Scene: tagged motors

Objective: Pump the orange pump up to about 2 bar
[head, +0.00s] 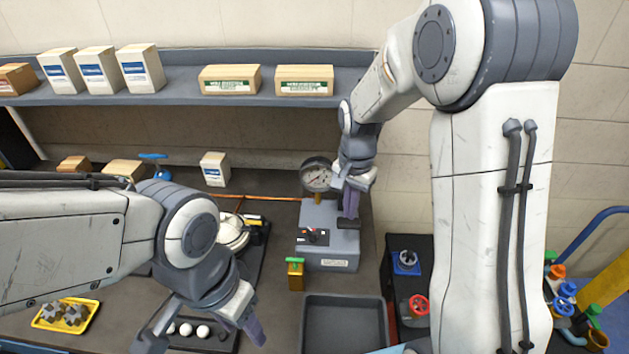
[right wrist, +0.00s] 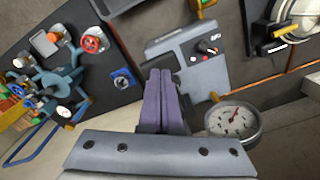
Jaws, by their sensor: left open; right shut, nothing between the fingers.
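A grey unit (head: 328,245) with a round gauge (head: 317,176), a dark control panel and a black pad (head: 349,223) stands on the bench. It also shows in the right wrist view (right wrist: 205,66), with the gauge (right wrist: 233,121); its pressure cannot be read. A small orange block with a green top handle (head: 296,275) stands in front of the unit. I cannot tell which part is the orange pump. My right gripper (head: 349,212) is shut and empty, its purple fingers (right wrist: 163,75) pointing down at the pad; contact is unclear. My left gripper (head: 203,338) is open and empty at lower left.
An empty dark bin (head: 343,312) stands in front of the unit. A dark tray with white balls (head: 186,329) lies below my left gripper, and a yellow tray (head: 66,314) is further left. Boxes line the shelf (head: 180,85). Valves (head: 418,304) stand at right.

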